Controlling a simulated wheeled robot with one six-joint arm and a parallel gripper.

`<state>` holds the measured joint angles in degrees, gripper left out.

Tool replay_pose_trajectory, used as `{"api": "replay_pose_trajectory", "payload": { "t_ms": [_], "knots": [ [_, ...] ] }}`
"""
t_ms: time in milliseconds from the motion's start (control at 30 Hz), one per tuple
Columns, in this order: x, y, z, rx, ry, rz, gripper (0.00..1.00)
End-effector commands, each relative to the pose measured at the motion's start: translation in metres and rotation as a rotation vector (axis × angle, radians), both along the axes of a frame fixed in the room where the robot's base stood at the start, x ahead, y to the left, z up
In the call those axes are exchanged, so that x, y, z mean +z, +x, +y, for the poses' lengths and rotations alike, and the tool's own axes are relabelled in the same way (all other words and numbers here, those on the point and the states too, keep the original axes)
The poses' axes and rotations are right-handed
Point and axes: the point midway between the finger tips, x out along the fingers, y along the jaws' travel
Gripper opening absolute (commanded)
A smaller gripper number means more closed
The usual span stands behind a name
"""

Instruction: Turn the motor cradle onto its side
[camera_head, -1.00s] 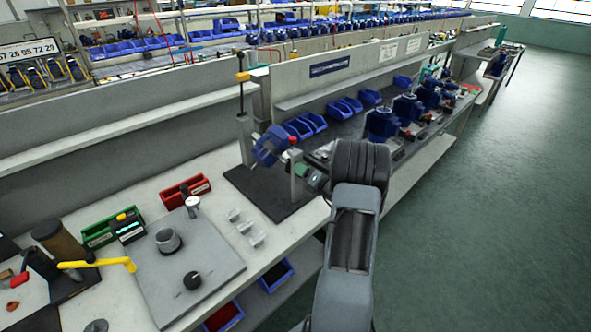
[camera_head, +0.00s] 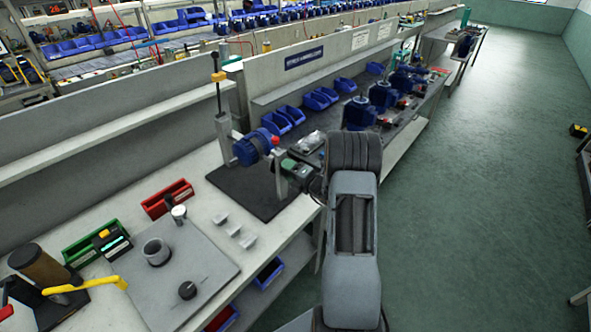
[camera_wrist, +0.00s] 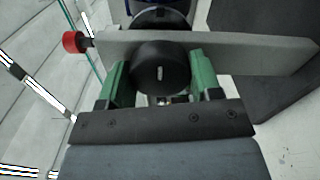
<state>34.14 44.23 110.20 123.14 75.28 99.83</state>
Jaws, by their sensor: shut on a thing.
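The motor cradle holds a blue motor (camera_head: 252,148) between a tall grey post (camera_head: 224,140) and a shorter grey upright plate (camera_head: 280,176). The plate also crosses the wrist view (camera_wrist: 250,52), with a red knob (camera_wrist: 73,42) at its end; this knob tops the plate in the head view (camera_head: 276,141). My gripper (camera_wrist: 160,80) has its green fingers on both sides of a round black knob (camera_wrist: 160,66) in front of the plate, shut on it. In the head view my gripper (camera_head: 289,165) is at the plate's near side. The motor is mostly hidden behind the plate in the wrist view.
The cradle stands on a dark mat (camera_head: 245,192) on the bench. A grey board (camera_head: 210,262), a red bin (camera_head: 167,198) and a green bin (camera_head: 92,246) lie to the left. More blue motors (camera_head: 360,112) stand beyond my arm. The green floor at right is mostly clear.

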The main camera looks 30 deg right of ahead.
Motion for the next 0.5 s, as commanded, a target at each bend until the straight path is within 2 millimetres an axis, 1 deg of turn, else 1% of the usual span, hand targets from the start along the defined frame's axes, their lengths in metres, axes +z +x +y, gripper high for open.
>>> {"api": "replay_pose_trajectory", "payload": {
  "t_ms": [367,400,500],
  "knots": [
    [-0.0009,0.0001,0.0011,0.002,0.005,0.002,0.16],
    [-0.0009,0.0001,0.001,0.002,0.004,0.002,0.61],
    [-0.0007,0.0,0.0006,0.001,0.004,0.002,0.71]
  ]
}}
